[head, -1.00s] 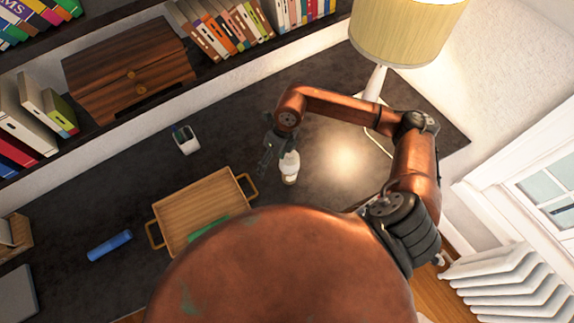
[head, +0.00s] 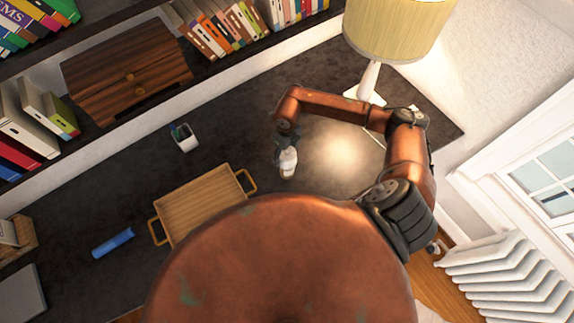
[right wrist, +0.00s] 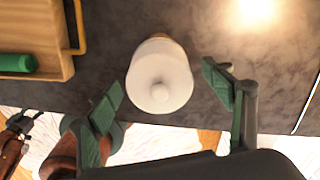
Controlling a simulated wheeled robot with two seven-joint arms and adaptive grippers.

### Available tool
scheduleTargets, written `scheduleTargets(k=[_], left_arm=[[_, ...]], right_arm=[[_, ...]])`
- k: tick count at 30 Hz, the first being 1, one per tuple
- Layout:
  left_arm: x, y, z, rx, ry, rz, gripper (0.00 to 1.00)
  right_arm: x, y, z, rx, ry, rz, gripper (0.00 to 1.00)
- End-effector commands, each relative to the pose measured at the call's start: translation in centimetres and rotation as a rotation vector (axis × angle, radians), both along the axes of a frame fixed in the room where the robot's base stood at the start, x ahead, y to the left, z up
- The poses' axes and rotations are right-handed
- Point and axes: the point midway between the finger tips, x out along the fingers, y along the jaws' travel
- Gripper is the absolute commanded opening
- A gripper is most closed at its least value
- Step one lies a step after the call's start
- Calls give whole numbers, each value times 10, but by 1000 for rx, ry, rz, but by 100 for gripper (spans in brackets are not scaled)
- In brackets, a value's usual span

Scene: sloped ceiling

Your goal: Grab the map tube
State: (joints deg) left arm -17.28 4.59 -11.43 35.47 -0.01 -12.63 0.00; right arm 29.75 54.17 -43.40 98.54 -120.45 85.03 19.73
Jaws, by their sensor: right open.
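A blue tube (head: 113,243), the one that looks most like a map tube, lies on the dark desk left of the wooden tray. A green cylinder (right wrist: 18,62) lies in the tray in the right wrist view; my body hides it in the head view. My right gripper (head: 286,146) is open at a white rounded object (head: 288,163) standing on the desk. In the right wrist view this object (right wrist: 160,80) shows between the spread fingers, with gaps on both sides. A dark claw (right wrist: 22,122), apparently my left gripper, shows at lower left; its opening is unclear.
The wooden tray (head: 169,208) with handles lies left of my right gripper. A pen cup (head: 185,138) stands behind it. A lamp (head: 398,30) stands at the back right. Bookshelves with a drawer box (head: 128,72) line the back. The desk between cup and lamp is mostly clear.

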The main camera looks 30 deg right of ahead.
Motion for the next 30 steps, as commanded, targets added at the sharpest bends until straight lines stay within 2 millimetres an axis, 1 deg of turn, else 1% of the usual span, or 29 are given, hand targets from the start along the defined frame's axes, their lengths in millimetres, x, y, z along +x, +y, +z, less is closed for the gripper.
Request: scheduleTargets(k=[4, 27, 30], left_arm=[[0, 0, 0, 0, -1, 0, 46], [3, 0, 0, 0, -4, -1, 46], [3, 0, 0, 0, -4, -1, 46]], right_arm=[[0, 0, 0, 0, 0, 1, 74], [0, 0, 0, 1, -1, 0, 21], [0, 0, 0, 1, -1, 0, 16]])
